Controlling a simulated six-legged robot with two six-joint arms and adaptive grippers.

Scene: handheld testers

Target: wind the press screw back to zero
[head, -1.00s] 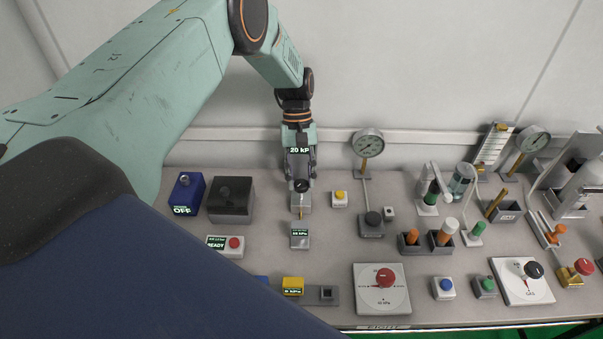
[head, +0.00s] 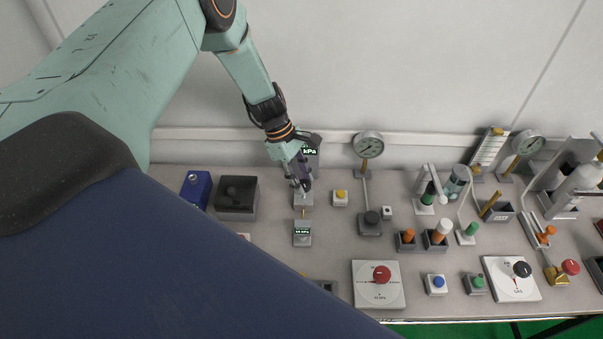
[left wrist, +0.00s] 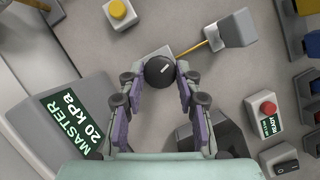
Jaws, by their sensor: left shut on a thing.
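My left gripper (head: 300,182) reaches down over a small grey block (head: 304,199) at the back of the bench. In the left wrist view its two fingers (left wrist: 158,88) are shut on a round black knob (left wrist: 159,71) with a white mark, which I take for the press screw. The knob is mostly hidden by the fingers in the head view. Behind it stands the master display (head: 310,150), which reads MASTER 20 kPa in the left wrist view (left wrist: 75,122). A brass rod joins the block to a small grey tester (head: 302,230). My right gripper is out of view.
A yellow-button box (head: 340,198) and a dial gauge (head: 369,146) stand just right of the block. A dark box (head: 237,200) and a blue box (head: 196,188) stand left. A red-knob dial plate (head: 378,297) lies in front. My arm covers the front left.

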